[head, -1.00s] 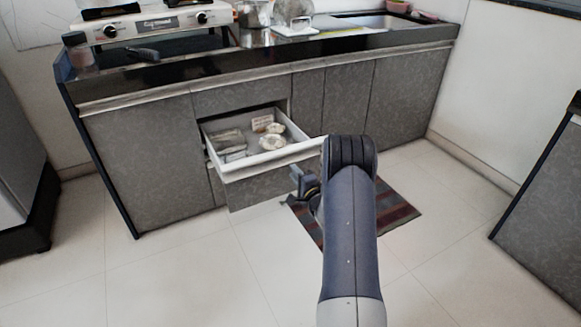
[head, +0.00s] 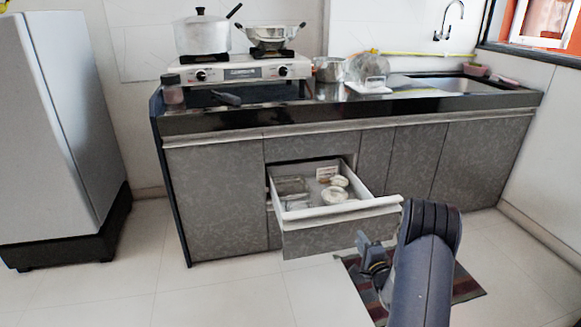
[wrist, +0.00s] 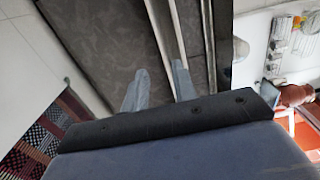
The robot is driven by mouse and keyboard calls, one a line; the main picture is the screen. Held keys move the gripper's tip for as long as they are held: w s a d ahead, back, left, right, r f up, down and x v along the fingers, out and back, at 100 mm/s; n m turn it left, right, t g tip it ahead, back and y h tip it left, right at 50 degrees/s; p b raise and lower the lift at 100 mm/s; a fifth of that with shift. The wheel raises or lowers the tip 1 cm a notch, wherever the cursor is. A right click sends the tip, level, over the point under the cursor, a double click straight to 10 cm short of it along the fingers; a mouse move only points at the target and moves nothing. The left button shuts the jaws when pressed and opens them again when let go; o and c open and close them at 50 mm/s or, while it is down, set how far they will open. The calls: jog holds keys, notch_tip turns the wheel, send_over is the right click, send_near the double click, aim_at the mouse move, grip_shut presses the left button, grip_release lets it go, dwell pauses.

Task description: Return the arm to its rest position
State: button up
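My arm, dark blue-grey with a black joint, rises from the bottom right of the head view. My gripper (head: 366,241) shows left of that joint, in front of the open drawer (head: 340,212) and just below its front edge. In the wrist view my gripper (wrist: 160,82) has its two grey fingers apart with nothing between them. A striped mat (head: 462,286) lies on the floor beneath the arm, and the mat shows in the wrist view (wrist: 55,125) at lower left.
The drawer stands out from the grey cabinet (head: 215,195) and holds several small items. The counter carries a stove (head: 240,72) with pots. A fridge (head: 60,120) stands at left. Floor is clear at front left. A brown-orange rounded object (wrist: 295,95) shows in the wrist view.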

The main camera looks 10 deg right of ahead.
aim_at(348, 220)
jog(key=w+b, duration=0.2)
jog(key=w, duration=0.7)
jog(key=shift+w+a, duration=0.1)
jog(key=shift+a, duration=0.1)
jog(key=shift+w, duration=0.4)
jog(key=shift+s, duration=0.1)
